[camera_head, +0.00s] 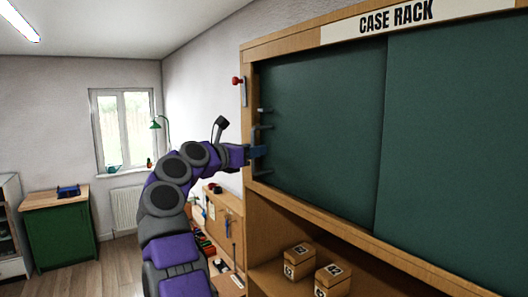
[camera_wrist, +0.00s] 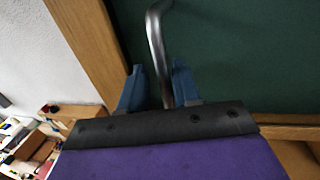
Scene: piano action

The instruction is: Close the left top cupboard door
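The left top cupboard door (camera_head: 320,130) is a dark green panel on the left half of the case rack's upper front. It looks in line with the frame, and I cannot tell if a narrow gap is left at its left edge. Its grey metal bar handle (camera_wrist: 156,40) is near that edge. My gripper (camera_head: 256,152) is at the handle in the head view. In the wrist view my gripper (camera_wrist: 156,82) has its two blue fingers apart on either side of the handle, with a visible gap on the left side.
The right green door (camera_head: 455,140) covers the other half of the rack. Two small wooden boxes (camera_head: 299,260) (camera_head: 333,280) stand on the open shelf below. A wooden cabinet (camera_head: 222,220) stands behind my arm. The floor (camera_head: 115,262) at left is clear.

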